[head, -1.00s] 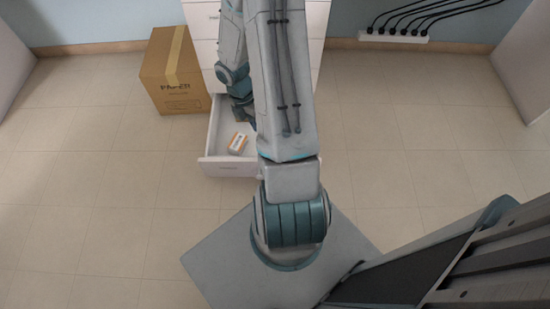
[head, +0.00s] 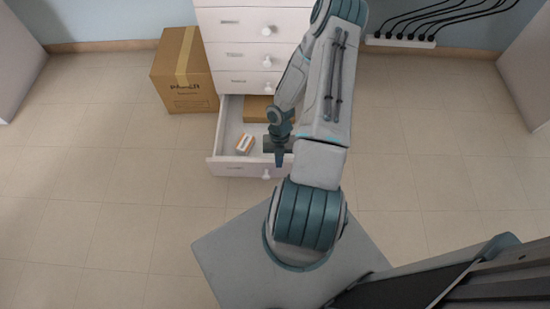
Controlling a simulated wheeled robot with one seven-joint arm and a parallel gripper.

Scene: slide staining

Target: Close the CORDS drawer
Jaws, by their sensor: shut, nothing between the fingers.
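The white drawer unit (head: 255,52) stands against the back wall with several drawers. Its bottom drawer (head: 238,166) is pulled out toward me; its label is too small to read. A small orange and white box (head: 244,144) and a brown box (head: 257,108) lie inside it. The open drawer has a round white knob (head: 266,174) on its front. My gripper (head: 279,162) is shut and empty, pointing down at the front right part of the open drawer, near the knob. My arm hides the drawer's right side.
A brown cardboard box marked PAPER (head: 185,75) stands on the floor just left of the drawer unit. A white power strip (head: 400,41) with black cords is at the back wall on the right.

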